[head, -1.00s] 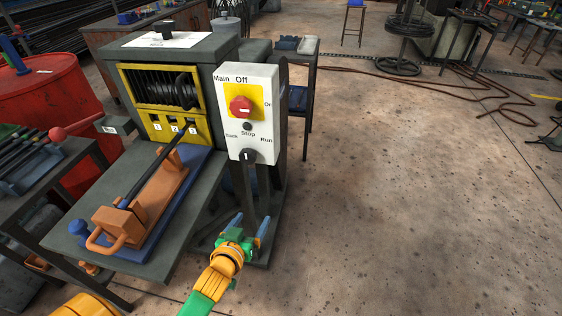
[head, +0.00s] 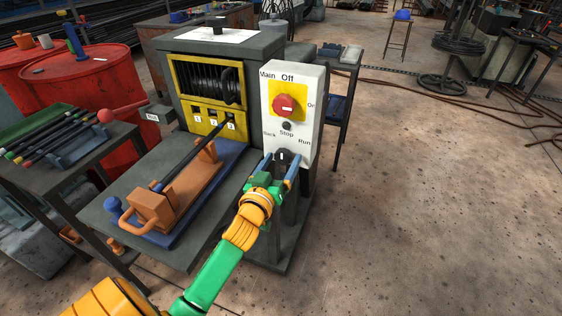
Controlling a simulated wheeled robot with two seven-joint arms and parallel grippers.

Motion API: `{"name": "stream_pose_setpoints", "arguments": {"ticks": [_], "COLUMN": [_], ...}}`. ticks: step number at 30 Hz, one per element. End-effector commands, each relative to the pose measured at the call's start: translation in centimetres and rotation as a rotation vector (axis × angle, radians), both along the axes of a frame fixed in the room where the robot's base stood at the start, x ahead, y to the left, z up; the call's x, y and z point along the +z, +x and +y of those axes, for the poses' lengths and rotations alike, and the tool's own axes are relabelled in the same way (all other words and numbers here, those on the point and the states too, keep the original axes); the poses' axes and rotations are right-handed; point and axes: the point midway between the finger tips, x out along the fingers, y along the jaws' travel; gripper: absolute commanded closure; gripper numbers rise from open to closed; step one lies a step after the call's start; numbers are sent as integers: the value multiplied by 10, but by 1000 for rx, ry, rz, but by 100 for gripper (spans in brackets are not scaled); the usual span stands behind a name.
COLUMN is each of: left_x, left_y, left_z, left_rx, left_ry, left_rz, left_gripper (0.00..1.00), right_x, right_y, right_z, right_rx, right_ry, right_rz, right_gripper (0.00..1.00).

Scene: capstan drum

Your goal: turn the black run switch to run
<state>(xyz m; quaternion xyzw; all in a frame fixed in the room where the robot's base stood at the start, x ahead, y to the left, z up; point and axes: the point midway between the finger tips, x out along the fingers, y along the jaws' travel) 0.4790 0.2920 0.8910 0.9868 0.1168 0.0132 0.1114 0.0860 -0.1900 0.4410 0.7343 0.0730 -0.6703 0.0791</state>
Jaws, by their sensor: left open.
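The black run switch (head: 283,156) is a small knob low on the white control panel (head: 303,130), below the labels Back, Stop and Run. Its white mark looks roughly upright, toward Stop. My left gripper (head: 281,165) is open, with one blue finger on each side of the switch. I cannot tell whether the fingers touch it. The red main switch (head: 285,104) sits higher on the panel on a yellow plate, by the labels Off and On. My right gripper is not in view.
The dark machine cabinet (head: 250,48) carries the panel and a yellow-framed drum window. An orange lever fixture (head: 170,195) stands on a blue base on the bench at left. Red barrels (head: 80,85) stand further left.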

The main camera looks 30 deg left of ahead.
Motion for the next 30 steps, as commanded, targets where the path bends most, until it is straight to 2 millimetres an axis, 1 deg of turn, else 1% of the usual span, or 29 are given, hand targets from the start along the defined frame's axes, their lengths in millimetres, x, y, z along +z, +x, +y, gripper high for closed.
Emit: {"name": "stream_pose_setpoints", "arguments": {"ticks": [2, 3, 5, 6, 8, 9, 12, 17, 22, 26, 30], "left_x": [0, 0, 0, 0, 0, 0, 0, 0, 0, 1, 2], "left_y": [0, 0, 0, 0, 0, 0, 0, 0, 0, -1, -1], "left_z": [0, 0, 0, 0, 0, 0, 0, 0, 0, 0, 1], "left_rx": [0, 0, 0, 0, 0, 0, 0, 0, 1, 1, 1], "left_ry": [0, 0, 0, 0, 0, 0, 0, 9, 59, 136, 251], "left_rz": [0, 0, 0, 0, 1, 1, 1, 3, 16, 34, 63], "left_gripper": [17, 22, 38, 49, 65, 76, 100, 100, 100, 100, 100], "right_x": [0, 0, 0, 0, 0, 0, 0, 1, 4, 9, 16], "right_y": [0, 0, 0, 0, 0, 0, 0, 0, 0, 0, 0], "right_z": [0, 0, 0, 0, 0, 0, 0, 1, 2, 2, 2], "right_rx": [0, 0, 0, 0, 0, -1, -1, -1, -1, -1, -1], "right_ry": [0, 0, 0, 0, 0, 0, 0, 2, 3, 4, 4], "right_rz": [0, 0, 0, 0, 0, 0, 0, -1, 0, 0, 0], "right_gripper": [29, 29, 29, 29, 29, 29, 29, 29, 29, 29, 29]}}
